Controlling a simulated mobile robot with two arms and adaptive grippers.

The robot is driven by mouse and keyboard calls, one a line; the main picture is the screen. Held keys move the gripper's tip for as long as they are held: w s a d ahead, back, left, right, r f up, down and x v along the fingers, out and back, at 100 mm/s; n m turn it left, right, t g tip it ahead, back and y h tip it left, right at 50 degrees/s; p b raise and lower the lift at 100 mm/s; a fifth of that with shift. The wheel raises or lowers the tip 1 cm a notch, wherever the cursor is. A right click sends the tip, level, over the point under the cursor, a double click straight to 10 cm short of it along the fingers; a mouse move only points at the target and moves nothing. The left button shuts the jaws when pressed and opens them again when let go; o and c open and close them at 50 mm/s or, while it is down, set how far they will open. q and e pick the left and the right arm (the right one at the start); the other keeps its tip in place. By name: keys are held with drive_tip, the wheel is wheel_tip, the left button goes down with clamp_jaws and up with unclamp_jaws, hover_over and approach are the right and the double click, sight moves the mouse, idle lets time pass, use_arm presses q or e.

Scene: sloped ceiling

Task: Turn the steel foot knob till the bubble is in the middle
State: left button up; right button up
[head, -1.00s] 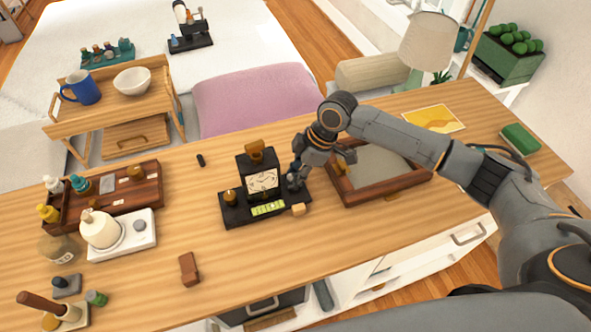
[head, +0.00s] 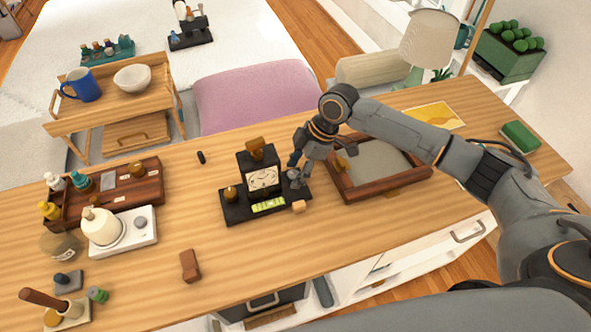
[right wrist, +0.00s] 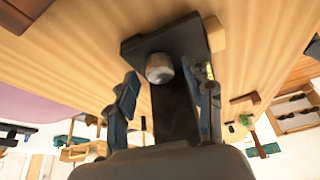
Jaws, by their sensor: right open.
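A black device with a white dial (head: 263,178) stands on the wooden table. A yellow-green level vial (head: 268,205) lies on the front of its black base (head: 236,212). The bubble is too small to place. The steel foot knob (head: 294,175) is at the base's right end; it shows as a grey cylinder in the right wrist view (right wrist: 160,68). My right gripper (head: 297,169) is at the knob, its fingers (right wrist: 165,80) open on either side of it, with gaps visible. My left gripper is not in view.
A wood-framed tray (head: 385,188) lies close right of the device. A small wooden block (head: 299,206) sits by the base's front right corner. A brown block (head: 190,266) lies nearer. A white scale-like stand (head: 140,240) is at left. The table between is clear.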

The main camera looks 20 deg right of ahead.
drive_tip(key=v, duration=1.1)
drive_tip(key=shift+r, duration=0.2)
